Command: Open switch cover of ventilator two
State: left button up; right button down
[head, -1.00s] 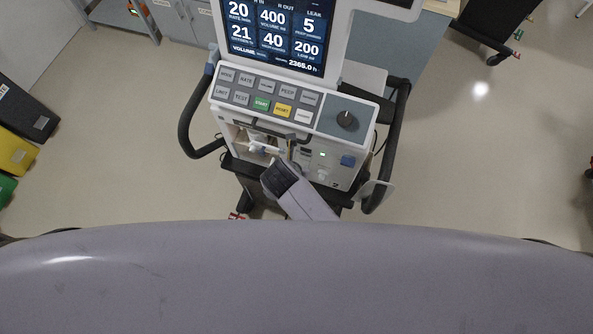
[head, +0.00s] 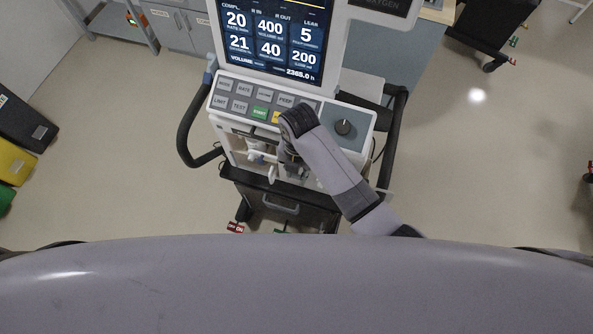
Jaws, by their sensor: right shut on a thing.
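The wrist is bent over the key panel, and my right gripper (head: 286,160) points down at the front panel below the keys. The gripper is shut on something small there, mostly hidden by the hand. I cannot make out the switch cover; the arm hides the right part of the lower front panel. My left gripper is not in view.
Black handles (head: 183,135) curve out on both sides of the ventilator. White fittings (head: 258,156) project from its front, left of my gripper. A dark drawer (head: 275,205) is below. Colored bins (head: 14,162) stand at far left.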

jog(key=shift+f, duration=0.1)
jog(key=c, duration=1.4)
grip_release()
jog(key=shift+o, duration=0.2)
notch_tip(320, 180, up, 12)
jog(key=shift+w+d, duration=0.15)
jog(key=shift+w, duration=0.15)
